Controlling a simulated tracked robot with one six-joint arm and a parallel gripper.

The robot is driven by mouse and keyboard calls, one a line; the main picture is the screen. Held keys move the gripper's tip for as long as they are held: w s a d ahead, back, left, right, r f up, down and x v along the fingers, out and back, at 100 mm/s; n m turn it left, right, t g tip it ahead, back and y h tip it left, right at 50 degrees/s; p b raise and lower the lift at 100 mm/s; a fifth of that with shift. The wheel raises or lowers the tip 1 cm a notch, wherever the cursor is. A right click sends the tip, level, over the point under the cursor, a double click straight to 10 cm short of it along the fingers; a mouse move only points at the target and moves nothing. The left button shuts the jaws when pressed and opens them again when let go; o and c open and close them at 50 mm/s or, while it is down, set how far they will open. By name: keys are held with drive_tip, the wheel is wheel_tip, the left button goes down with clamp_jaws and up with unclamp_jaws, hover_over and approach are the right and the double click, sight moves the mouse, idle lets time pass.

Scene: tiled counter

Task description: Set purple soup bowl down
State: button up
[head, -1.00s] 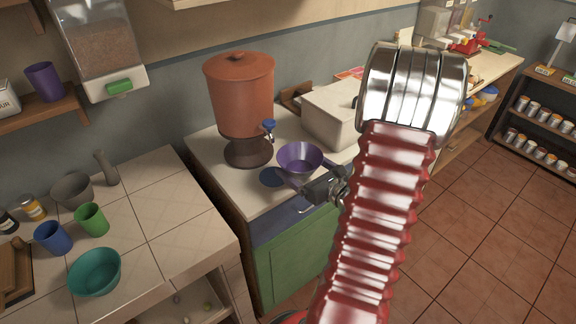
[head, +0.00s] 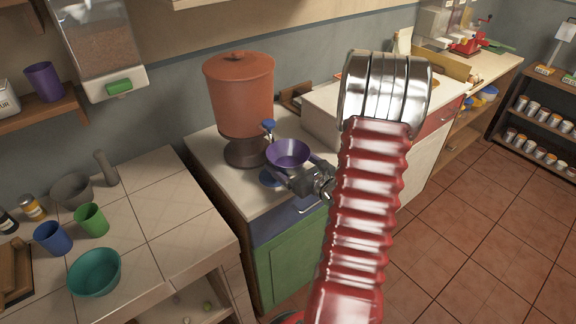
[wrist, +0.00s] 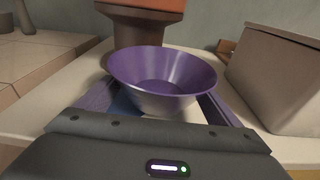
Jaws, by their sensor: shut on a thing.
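The purple soup bowl (head: 288,153) is upright in my gripper (head: 280,172), in front of the terracotta water dispenser. In the wrist view the bowl (wrist: 163,78) sits between the two purple-grey fingers (wrist: 160,108), which are shut on it. Below the bowl, a round blue patch or mat (head: 270,178) shows on the white counter (head: 222,168); part of it is hidden by the bowl and gripper. The bowl appears held above the counter, but the height of the gap is hard to tell.
The terracotta dispenser (head: 239,95) with its blue tap (head: 268,125) stands close behind the bowl. A pale box (head: 322,115) is to the right. The tiled counter (head: 150,215) at left holds a teal bowl (head: 94,272), a green cup (head: 91,219) and a blue cup (head: 53,238).

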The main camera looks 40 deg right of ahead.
drive_tip(key=shift+f, duration=0.7)
drive_tip(key=shift+f, duration=0.15)
drive_tip(key=o, duration=1.1)
drive_tip(key=shift+s, duration=0.15)
drive_tip(key=s, duration=0.4)
drive_tip(key=s+a+r, duration=0.1)
drive_tip(key=s, duration=0.2)
drive_tip(key=s+r, duration=0.1)
drive_tip(key=s, duration=0.3)
drive_tip(key=shift+s+a, duration=0.2)
drive_tip(key=shift+s, duration=0.1)
drive_tip(key=shift+c, duration=0.2)
